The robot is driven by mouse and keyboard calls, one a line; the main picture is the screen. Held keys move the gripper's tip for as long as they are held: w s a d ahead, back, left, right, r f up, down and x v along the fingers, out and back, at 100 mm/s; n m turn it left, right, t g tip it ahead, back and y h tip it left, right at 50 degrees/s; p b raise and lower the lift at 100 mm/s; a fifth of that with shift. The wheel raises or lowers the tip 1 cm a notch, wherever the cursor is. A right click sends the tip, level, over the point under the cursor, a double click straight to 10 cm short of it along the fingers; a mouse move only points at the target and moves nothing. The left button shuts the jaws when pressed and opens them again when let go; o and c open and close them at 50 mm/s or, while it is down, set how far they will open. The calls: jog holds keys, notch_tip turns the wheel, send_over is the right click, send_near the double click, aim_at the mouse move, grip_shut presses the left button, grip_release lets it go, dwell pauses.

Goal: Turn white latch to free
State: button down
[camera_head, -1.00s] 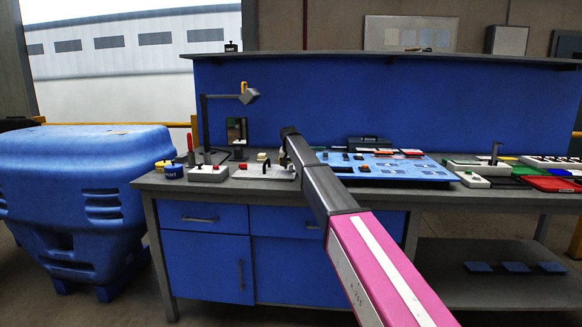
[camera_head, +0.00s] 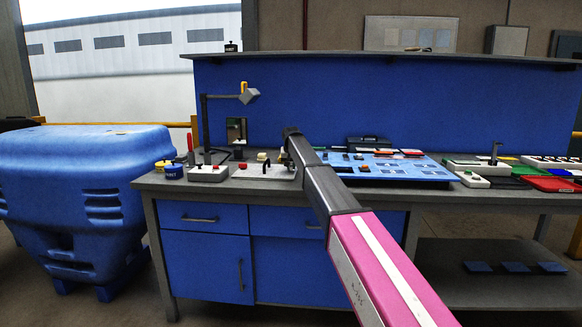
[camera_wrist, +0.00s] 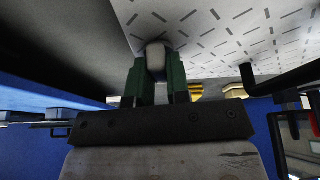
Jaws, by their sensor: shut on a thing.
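The white latch (camera_wrist: 155,57) shows in the wrist view as a pale rounded piece between the two green fingers of my gripper (camera_wrist: 154,80). The gripper is shut on it, close to a light plate (camera_wrist: 225,32) with dark dashes. The fingers hide the latch's sides and most of its length, so I cannot tell its angle. In the head view my arm reaches over the bench, and my gripper and the latch are hidden behind its end. The plate (camera_head: 262,172) shows on the bench left of the arm.
A black bent handle (camera_wrist: 278,78) stands at the right in the wrist view, near a yellow-and-black part (camera_wrist: 196,91). On the bench (camera_head: 240,188), a grey box with buttons (camera_head: 208,173) lies left of the plate. A blue panel (camera_head: 385,168) lies right of my arm.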

jog(key=n, duration=0.2)
jog(key=n+y, duration=0.1)
jog(key=n, duration=0.1)
jog(key=shift+d+g+y, duration=0.1)
jog(key=shift+g+y, duration=0.2)
jog(key=n+y, duration=0.1)
jog(key=n, duration=0.3)
jog(key=shift+w+g, duration=0.1)
jog(key=shift+g, duration=0.3)
jog(key=n+g+y, duration=0.1)
jog(key=n, duration=0.3)
jog(key=shift+n+g, duration=0.9)
jog(key=shift+n, duration=1.2)
jog(key=c, duration=1.1)
grip_release()
jog(key=shift+d, duration=0.1)
